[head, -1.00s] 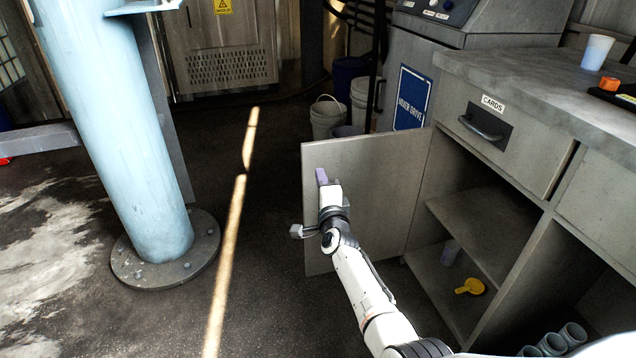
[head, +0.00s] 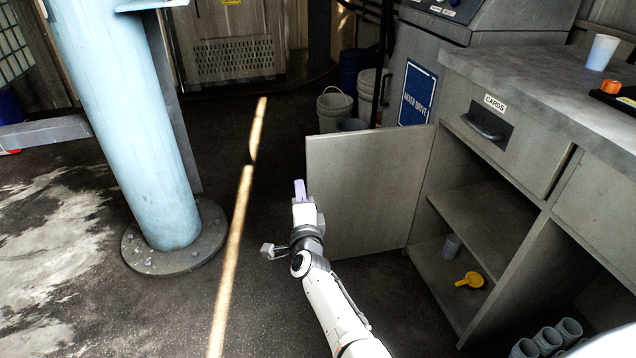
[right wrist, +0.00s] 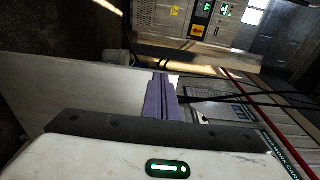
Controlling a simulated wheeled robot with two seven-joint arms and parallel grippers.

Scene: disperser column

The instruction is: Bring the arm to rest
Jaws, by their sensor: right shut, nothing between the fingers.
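My right gripper (head: 300,189) is in the middle of the head view, its purple fingers pressed together and empty. It is in the air just left of the free edge of the open cabinet door (head: 365,190), apart from it as far as I can tell. In the right wrist view the shut purple fingers (right wrist: 160,98) point away from me, with the pale door panel (right wrist: 75,95) to their left. My left gripper is not in view.
The open cabinet (head: 440,259) holds a yellow scoop (head: 470,281) and a small cup. A white cup (head: 600,52) stands on the counter. A blue column (head: 130,130) stands left. The floor between column and door is clear.

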